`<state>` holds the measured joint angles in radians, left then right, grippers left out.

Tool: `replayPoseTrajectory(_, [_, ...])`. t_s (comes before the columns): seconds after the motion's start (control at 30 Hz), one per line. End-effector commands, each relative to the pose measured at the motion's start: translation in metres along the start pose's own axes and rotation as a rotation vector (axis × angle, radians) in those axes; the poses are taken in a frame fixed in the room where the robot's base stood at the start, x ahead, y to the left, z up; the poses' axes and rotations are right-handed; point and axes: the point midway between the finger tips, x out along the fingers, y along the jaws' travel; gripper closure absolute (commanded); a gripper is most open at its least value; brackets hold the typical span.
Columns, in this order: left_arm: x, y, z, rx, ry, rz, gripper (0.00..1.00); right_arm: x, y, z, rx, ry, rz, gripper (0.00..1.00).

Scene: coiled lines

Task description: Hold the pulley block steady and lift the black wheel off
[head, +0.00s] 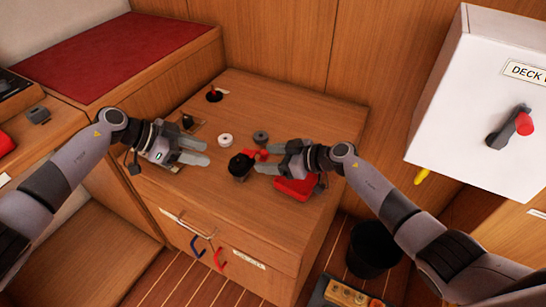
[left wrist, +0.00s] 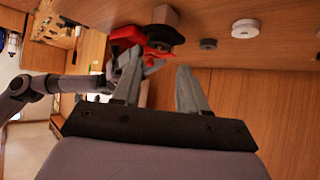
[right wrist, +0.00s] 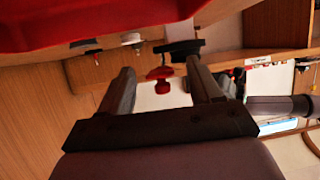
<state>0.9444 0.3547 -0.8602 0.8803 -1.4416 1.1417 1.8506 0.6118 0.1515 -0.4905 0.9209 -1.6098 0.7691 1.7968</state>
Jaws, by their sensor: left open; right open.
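A black wheel (head: 240,166) stands near the front middle of the wooden cabinet top, with a small red part (head: 257,154) close behind it. In the left wrist view the black wheel (left wrist: 164,38) shows beyond the fingers. In the right wrist view the black disc (right wrist: 180,48) and a red knob (right wrist: 160,76) lie ahead of the open fingers. My right gripper (head: 264,159) is open, its fingertips just right of the wheel. My left gripper (head: 208,154) is open and empty, left of the wheel and apart from it. I cannot tell which red part belongs to the pulley block.
A red block (head: 296,188) lies under my right wrist. A white ring (head: 225,140), a grey ring (head: 261,137) and a red-topped black piece (head: 214,94) stand further back. A white box (head: 480,100) juts out at the right. The cabinet top's rear is mostly clear.

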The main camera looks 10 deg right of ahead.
Motion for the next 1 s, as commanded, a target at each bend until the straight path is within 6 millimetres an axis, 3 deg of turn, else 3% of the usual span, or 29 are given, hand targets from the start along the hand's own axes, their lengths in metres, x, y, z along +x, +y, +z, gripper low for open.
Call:
replayPoseTrajectory(0.03, [0.000, 0.000, 0.000, 0.000, 0.000, 0.000, 0.57, 0.000, 0.000, 0.000, 0.000, 0.000, 0.000, 0.36])
replayPoseTrajectory(0.07, [0.000, 0.000, 0.000, 0.000, 0.000, 0.000, 0.57, 0.000, 0.000, 0.000, 0.000, 0.000, 0.000, 0.43])
replayPoseTrajectory(0.23, [0.000, 0.000, 0.000, 0.000, 0.000, 0.000, 0.57, 0.000, 0.000, 0.000, 0.000, 0.001, 0.000, 0.98])
replayPoseTrajectory(0.27, [0.000, 0.000, 0.000, 0.000, 0.000, 0.000, 0.57, 0.000, 0.000, 0.000, 0.000, 0.001, 0.000, 1.00])
replayPoseTrajectory(0.37, [0.000, 0.000, 0.000, 0.006, -0.001, 0.001, 0.36, 0.000, 0.000, 0.000, 0.000, 0.001, 0.000, 1.00])
replayPoseTrajectory(0.57, [0.009, 0.003, -0.008, 0.177, -0.046, 0.021, 0.36, 0.000, 0.000, 0.000, 0.000, 0.001, 0.000, 1.00])
replayPoseTrajectory(1.0, [0.038, 0.013, -0.041, 1.167, -0.296, 0.213, 0.36, 0.000, 0.000, 0.000, 0.000, 0.000, 0.000, 1.00])
